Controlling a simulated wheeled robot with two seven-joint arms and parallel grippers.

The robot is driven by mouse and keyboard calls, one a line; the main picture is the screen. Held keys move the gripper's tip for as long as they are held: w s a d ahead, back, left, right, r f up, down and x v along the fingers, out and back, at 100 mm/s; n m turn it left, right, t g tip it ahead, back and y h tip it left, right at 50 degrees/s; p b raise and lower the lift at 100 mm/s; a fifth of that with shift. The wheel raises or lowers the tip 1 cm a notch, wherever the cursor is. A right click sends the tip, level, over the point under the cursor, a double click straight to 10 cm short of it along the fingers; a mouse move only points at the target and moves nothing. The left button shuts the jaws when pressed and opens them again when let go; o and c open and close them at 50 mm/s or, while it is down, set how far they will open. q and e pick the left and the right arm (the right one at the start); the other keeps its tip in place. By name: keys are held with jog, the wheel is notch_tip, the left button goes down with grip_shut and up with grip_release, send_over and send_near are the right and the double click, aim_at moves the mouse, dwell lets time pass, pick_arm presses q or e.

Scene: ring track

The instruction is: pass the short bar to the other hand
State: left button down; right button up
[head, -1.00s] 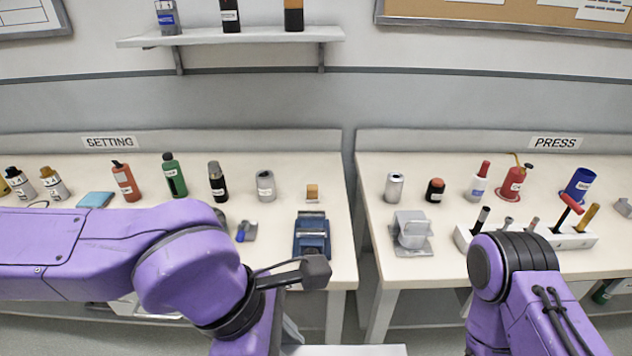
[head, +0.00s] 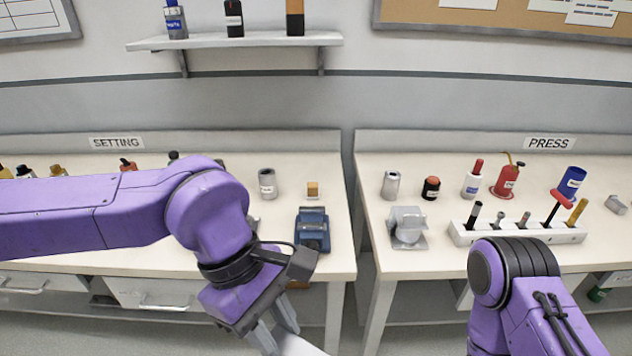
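My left gripper (head: 280,335) points down at the bottom edge, left of centre. Its two grey fingers stand apart with a pale, light-grey piece (head: 297,344) between them, which I take to be the short bar. The bar slants down to the right and the picture's lower edge cuts it off, so its full length is hidden. My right arm (head: 520,290) comes up at the lower right; its gripper is out of view.
The SETTING bench (head: 338,235) stands behind my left arm, with a blue fixture (head: 313,232) near its right end. The PRESS bench (head: 455,259) carries a grey fixture (head: 407,228) and a white tool rack (head: 520,235). A gap separates the benches.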

pick_arm(q)
jog(key=w+a+f+m+g+y, duration=0.1)
jog(key=w+a+f+m, duration=0.25)
jog(key=w, duration=0.25)
jog(key=w+a+f+m+g+y, duration=0.1)
jog(key=w+a+f+m, duration=0.3)
jog(key=w, duration=0.3)
jog(key=a+f+n, duration=0.1)
jog(key=a+f, duration=0.6)
jog(key=f, duration=0.4)
jog(key=shift+f, duration=0.2)
